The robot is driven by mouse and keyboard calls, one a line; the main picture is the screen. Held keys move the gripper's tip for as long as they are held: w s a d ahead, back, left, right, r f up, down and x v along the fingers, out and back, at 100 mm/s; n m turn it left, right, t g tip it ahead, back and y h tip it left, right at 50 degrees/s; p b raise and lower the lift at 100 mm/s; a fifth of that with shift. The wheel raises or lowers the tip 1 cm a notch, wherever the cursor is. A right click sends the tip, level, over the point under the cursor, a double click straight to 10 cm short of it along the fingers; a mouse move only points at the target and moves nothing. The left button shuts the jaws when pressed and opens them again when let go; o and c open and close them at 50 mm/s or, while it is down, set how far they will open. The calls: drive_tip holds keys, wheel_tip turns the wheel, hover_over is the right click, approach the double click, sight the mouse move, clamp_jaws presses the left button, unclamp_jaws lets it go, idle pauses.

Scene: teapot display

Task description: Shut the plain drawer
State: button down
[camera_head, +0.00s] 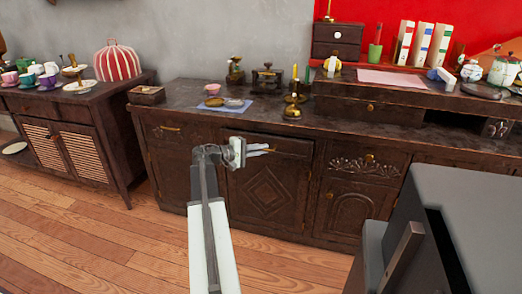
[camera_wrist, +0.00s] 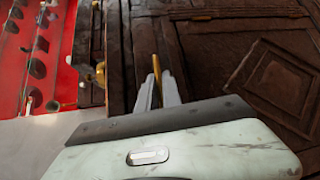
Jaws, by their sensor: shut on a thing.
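The dark wooden sideboard (camera_head: 190,98) has a row of drawers under its top. A drawer without carving (camera_head: 295,147) sits above the diamond-panel door (camera_head: 265,190). My gripper (camera_head: 262,149) is at this drawer's front, with its fingers pointing right in the head view. In the wrist view the fingers (camera_wrist: 158,88) are shut on a slim brass handle (camera_wrist: 156,70). The gripper hides part of the drawer front in the head view. I cannot tell clearly how far the drawer stands out.
Ornaments, including a brass candlestick (camera_head: 293,100), stand on top. A dark grey block (camera_head: 460,215) fills the lower right.

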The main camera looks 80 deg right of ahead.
drive_tip(key=d, duration=0.4)
drive_tip(key=shift+w+d, duration=0.1)
drive_tip(key=shift+d, duration=0.05)
drive_tip(key=c, duration=1.5)
unclamp_jaws()
drive_tip(key=p+v, duration=0.1)
drive_tip(key=v, duration=0.6)
drive_tip(key=shift+w+a, duration=0.2)
drive_tip(key=shift+a, duration=0.15)
drive_tip(key=shift+w+r, duration=0.1)
